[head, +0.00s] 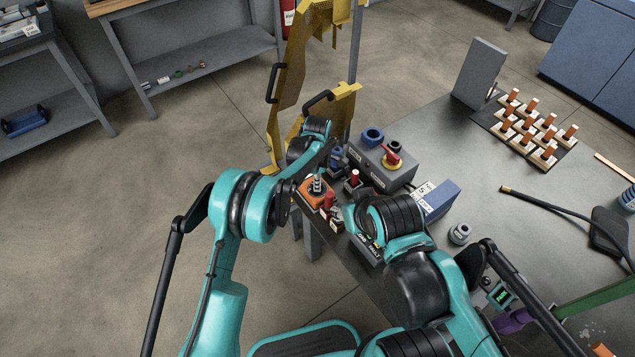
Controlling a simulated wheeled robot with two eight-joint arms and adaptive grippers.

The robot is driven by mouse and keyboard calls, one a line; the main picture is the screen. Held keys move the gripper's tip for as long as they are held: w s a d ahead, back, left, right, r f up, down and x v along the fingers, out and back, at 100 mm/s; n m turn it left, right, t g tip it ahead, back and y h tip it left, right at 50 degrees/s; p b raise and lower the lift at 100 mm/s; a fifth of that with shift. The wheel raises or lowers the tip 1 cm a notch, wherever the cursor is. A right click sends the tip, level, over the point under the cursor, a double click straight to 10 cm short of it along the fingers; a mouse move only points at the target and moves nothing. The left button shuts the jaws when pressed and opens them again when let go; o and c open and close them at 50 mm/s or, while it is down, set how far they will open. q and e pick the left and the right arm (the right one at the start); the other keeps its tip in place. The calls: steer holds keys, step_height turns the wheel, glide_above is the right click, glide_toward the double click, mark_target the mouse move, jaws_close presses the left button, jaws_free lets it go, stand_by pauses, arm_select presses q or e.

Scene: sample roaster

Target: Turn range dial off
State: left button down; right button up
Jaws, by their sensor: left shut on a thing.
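My left gripper (318,162) reaches down from the wrist of the teal left arm over a small orange-faced unit (313,194) at the table's left end. It is shut on what looks like the range dial on top of this unit. The wrist and fingers cover most of the dial, so its pointer and setting cannot be read. My right arm bends in from the lower right, with its dark joint just right of the orange unit. Its gripper is hidden.
A blue-and-white box (437,199) and a small grey jar (460,233) are to the right. Yellow guard panels (290,85) rise behind. A rack of white-and-orange pieces (520,130) lies far right.

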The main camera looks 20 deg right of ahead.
arm_select(q)
steer(key=shift+n, duration=0.6)
steer(key=c, duration=1.5)
jaws_free()
step_height(320, 180, up, 12)
